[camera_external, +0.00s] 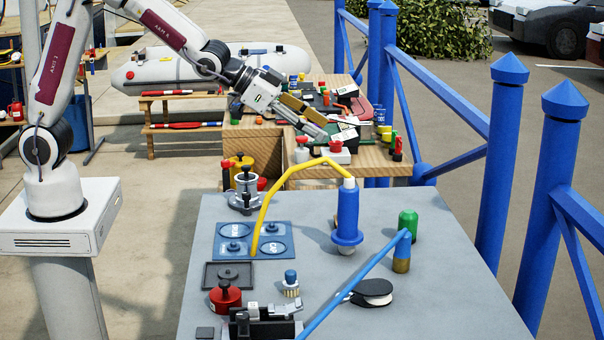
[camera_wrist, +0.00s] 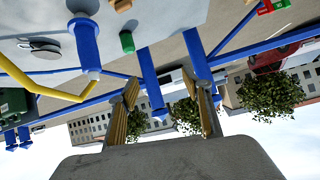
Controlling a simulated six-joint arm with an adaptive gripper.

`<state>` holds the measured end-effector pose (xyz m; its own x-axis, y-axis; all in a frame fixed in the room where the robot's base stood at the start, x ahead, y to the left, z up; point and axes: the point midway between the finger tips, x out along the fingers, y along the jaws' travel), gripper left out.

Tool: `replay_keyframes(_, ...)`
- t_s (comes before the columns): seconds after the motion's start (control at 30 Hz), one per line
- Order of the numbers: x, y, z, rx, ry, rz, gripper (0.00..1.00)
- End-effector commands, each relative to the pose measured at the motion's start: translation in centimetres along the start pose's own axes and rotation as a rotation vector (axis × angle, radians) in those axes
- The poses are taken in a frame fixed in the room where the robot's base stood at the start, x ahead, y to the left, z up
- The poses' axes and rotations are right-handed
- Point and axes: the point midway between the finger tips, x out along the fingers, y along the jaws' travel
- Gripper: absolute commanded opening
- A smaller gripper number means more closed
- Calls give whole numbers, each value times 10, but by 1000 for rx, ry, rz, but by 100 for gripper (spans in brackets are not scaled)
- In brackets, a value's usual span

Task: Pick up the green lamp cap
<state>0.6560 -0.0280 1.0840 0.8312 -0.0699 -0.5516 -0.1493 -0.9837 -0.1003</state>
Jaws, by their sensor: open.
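The green lamp cap (camera_external: 408,221) is a small green cylinder at the right side of the grey table, with a blue rod crossing just below it and a brass-coloured piece (camera_external: 401,262) under the rod. The cap also shows in the wrist view (camera_wrist: 127,42), upper left of centre. My gripper (camera_external: 322,124) is open and empty, high above the far end of the table, up and left of the cap in the external view. In the wrist view, both fingers (camera_wrist: 161,88) are spread with nothing between them.
A blue cylinder (camera_external: 347,212) with a yellow hose (camera_external: 275,190) stands left of the cap. A blue rod (camera_external: 352,287) slants across the front. A black round item (camera_external: 373,290) lies near it. A cluttered wooden bench (camera_external: 295,172) and blue railing (camera_external: 440,82) stand behind.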

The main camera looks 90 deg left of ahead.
Motion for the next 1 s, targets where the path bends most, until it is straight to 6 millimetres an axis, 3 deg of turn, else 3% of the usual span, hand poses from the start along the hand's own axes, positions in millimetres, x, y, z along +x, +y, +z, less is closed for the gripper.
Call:
replay_keyframes(0.1, 27, 7, 1, 8, 27, 24, 49)
replay_keyframes(0.6, 125, 47, 17, 27, 158, 151, 49)
replay_keyframes(0.8, 156, 66, 31, 26, 204, 208, 49)
replay_keyframes(1.0, 174, 78, 42, 22, 237, 248, 49)
